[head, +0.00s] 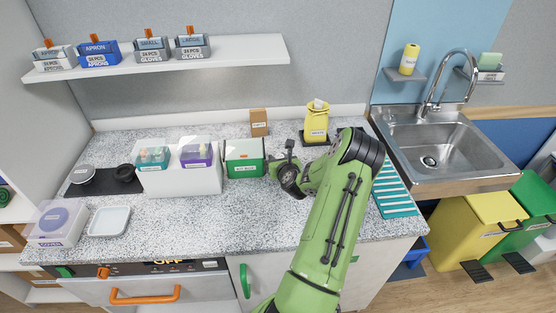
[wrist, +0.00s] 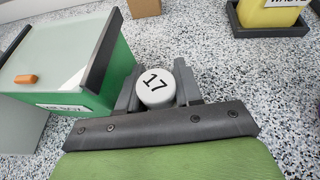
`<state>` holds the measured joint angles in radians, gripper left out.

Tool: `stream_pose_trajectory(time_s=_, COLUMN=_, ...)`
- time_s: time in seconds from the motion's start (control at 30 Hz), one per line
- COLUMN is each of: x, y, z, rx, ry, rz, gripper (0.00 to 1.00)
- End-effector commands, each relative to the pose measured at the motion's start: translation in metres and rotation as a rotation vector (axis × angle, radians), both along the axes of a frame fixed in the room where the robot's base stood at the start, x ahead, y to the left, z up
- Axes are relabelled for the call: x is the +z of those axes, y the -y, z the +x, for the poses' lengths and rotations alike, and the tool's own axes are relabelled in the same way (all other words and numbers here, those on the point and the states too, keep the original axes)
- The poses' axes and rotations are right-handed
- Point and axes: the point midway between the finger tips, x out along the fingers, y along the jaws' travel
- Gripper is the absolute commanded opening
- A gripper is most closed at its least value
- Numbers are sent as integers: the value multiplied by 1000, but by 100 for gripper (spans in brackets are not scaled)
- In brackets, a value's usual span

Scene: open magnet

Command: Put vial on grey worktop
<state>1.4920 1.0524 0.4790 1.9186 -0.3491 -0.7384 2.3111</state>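The vial (wrist: 155,87) shows in the wrist view as a round white cap marked 17, seen from above. My gripper (wrist: 157,92) has a dark finger on each side of the cap, close against it, and is shut on the vial. The vial's body is hidden below the cap. In the head view my gripper (head: 288,168) is over the worktop, just right of the green box, and the vial cannot be made out. The grey speckled worktop (head: 260,205) runs under it. I cannot tell whether the vial touches the worktop.
A green box (head: 244,158) with a clear lid stands close left of my gripper. Behind are a small cardboard box (head: 259,122) and a yellow waste container (head: 316,122) on a dark tray. A teal ribbed mat (head: 393,190) lies right. The worktop's front is clear.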

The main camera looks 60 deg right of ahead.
Motion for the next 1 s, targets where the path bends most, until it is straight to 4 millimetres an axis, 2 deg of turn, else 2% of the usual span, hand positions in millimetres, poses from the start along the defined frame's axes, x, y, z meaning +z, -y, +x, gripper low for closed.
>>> stream_pose_trajectory(time_s=0.03, x=-1, y=0, z=0, rx=0, ry=0, rz=0, gripper=40)
stream_pose_trajectory(time_s=0.17, x=0, y=0, z=0, rx=0, ry=-1, rz=1, gripper=60)
stream_pose_trajectory(time_s=0.47, x=3, y=0, z=0, rx=0, ry=0, rz=0, gripper=60)
stream_pose_trajectory(time_s=0.57, x=7, y=-8, z=-11, rx=-1, ry=-1, rz=2, gripper=60)
stream_pose_trajectory(time_s=0.83, x=34, y=-53, z=-60, rx=-4, ry=-2, rz=2, gripper=60)
stream_pose_trajectory(time_s=1.0, x=45, y=-71, z=-79, rx=-2, ry=-1, rz=1, gripper=60)
